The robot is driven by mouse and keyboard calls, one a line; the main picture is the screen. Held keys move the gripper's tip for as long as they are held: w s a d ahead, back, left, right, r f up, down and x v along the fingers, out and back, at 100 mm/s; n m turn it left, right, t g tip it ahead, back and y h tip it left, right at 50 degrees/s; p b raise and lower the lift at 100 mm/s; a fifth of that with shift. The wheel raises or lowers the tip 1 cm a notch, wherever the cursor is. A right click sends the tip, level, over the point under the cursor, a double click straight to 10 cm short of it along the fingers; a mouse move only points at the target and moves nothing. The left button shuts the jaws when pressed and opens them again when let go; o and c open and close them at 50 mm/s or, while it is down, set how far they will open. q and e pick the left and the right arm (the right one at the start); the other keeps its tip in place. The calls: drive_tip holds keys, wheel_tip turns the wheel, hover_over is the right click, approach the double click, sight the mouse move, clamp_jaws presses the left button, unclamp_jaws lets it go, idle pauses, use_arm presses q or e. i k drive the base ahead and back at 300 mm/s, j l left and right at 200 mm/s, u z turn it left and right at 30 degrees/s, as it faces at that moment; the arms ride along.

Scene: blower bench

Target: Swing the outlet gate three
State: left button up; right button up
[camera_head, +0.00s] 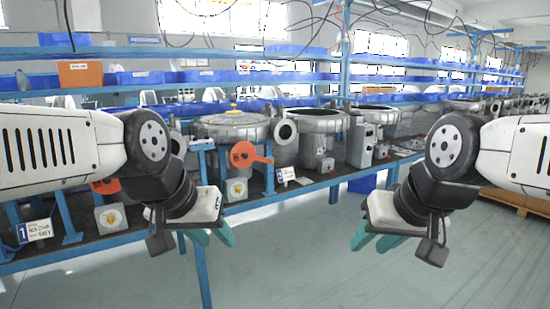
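An orange-red round gate with a lever-like arm (243,154) stands at the front of the bench, beside a large grey blower housing (232,126). A second orange-red piece (105,186) shows further left, mostly hidden behind my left arm. I cannot read a number three on either one. My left gripper (213,236) is open and empty, in front of the bench and below the round gate. My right gripper (373,241) is open and empty over the floor, right of the bench front. Neither gripper touches anything.
A number 1 sign (34,231) stands at the left on the bench; another small sign (287,174) is too small to read. More grey blower housings (322,122) line the bench. Blue shelving with an orange box (80,74) stands behind. The floor (300,265) ahead is clear.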

sight(243, 156)
drive_tip(key=i+j+z, duration=0.2)
drive_tip(key=z, duration=0.2)
drive_tip(key=i+j+z, duration=0.15)
drive_tip(key=j+z, duration=0.15)
drive_tip(key=z, duration=0.15)
drive_tip(key=i+j, duration=0.15)
drive_tip(key=j, duration=0.2)
drive_tip(key=i+j+z, duration=0.1)
drive_tip(key=j, duration=0.25)
drive_tip(key=i+j, duration=0.15)
drive_tip(key=j, duration=0.2)
drive_tip(key=i+j+z, duration=0.15)
drive_tip(key=j, duration=0.2)
